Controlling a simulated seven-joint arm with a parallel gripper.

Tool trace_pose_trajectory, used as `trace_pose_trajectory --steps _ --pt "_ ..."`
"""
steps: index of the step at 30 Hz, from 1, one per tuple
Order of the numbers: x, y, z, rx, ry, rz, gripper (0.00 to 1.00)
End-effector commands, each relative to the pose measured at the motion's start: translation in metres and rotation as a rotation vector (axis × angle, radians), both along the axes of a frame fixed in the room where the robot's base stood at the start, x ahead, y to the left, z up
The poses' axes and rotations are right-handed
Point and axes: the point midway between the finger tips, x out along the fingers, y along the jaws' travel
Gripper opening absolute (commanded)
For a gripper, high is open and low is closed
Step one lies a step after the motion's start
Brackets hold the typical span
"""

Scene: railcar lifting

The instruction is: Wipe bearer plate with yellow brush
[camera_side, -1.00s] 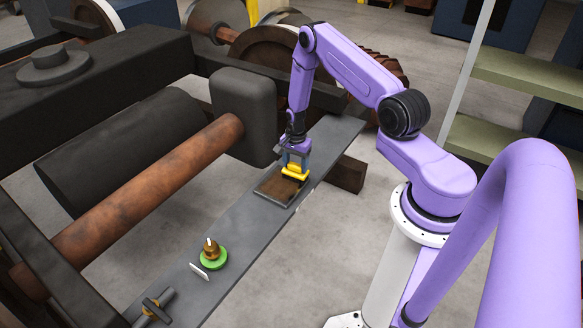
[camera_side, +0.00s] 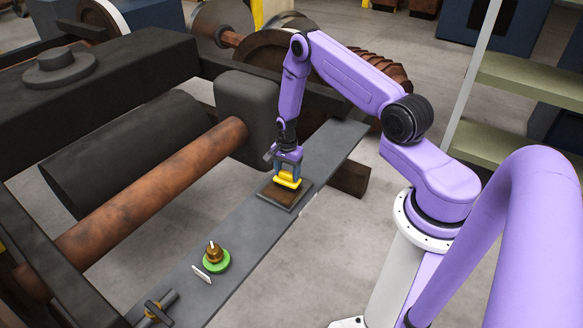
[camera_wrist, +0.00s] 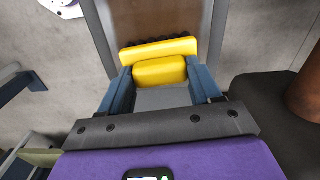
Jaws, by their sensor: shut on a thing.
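My gripper (camera_side: 287,170) is shut on the yellow brush (camera_side: 288,180) and holds it over the bearer plate. The bearer plate (camera_side: 281,196) is a brown, dirty-looking square with a grey rim, lying on the long grey beam. In the wrist view the yellow brush (camera_wrist: 158,66) sits between my blue fingers, its dark bristles facing away from me over the brown plate surface (camera_wrist: 157,22). The brush is near the plate's far part in the side view. I cannot tell for sure whether the bristles touch the plate.
The long grey beam (camera_side: 240,225) carries a brass fitting on a green disc (camera_side: 216,258), a small white card (camera_side: 202,273) and a dark T-shaped tool (camera_side: 155,307) nearer the front. The dark railcar frame and a rusty axle (camera_side: 160,192) stand close on the left.

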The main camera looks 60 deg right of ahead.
Motion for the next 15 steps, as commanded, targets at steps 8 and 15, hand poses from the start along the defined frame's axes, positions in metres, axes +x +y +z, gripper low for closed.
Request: trace_pose_trajectory --steps 8,15 --pt "0.0 0.027 0.0 0.001 0.001 0.002 0.3" --pt "0.0 0.048 0.0 0.001 0.001 0.001 0.3"
